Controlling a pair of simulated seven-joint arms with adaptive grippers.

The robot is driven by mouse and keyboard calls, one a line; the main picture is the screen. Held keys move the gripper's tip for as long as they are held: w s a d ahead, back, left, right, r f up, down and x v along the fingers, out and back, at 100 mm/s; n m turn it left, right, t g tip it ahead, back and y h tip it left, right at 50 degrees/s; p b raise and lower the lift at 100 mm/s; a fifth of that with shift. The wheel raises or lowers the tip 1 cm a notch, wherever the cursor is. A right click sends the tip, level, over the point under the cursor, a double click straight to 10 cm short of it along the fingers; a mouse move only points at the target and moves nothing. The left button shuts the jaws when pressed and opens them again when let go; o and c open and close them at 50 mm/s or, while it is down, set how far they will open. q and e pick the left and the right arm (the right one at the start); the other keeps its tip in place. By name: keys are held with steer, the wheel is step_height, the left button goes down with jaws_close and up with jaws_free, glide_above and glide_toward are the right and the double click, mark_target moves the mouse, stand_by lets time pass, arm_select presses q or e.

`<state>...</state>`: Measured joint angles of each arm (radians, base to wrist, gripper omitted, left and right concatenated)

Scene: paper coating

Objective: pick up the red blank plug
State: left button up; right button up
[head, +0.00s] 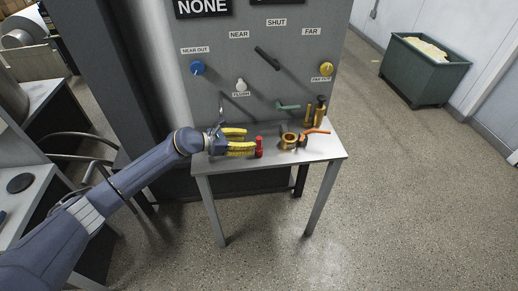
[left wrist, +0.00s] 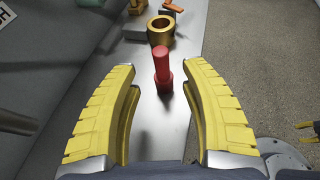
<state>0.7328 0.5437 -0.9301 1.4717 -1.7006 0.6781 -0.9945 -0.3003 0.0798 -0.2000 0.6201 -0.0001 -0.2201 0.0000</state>
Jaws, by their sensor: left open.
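The red blank plug (head: 259,148) stands upright on the small grey table (head: 222,161). In the left wrist view the plug (left wrist: 162,68) has a narrow upper shaft and a wider base. My left gripper (head: 249,141) is open, its yellow fingers pointing at the plug from the left. In the left wrist view my left gripper (left wrist: 163,92) has a finger on each side of the plug's line, with the plug just ahead, around the level of the fingertips. I see no contact. Yellow finger-like parts (left wrist: 308,130), seemingly my right gripper, show cut off at the right edge.
On the table right of the plug are a brass ring fitting (head: 288,140), an orange-handled part (head: 315,132) and brass cylinders (head: 320,110). An upright grey panel (head: 290,65) with knobs and levers stands behind. Floor in front is clear.

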mark_target(259, 149)
arm_select(q)
steer(key=shift+x, duration=2.8)
steer(key=shift+s, duration=0.1)
steer(key=shift+c, duration=0.2)
jaws_close()
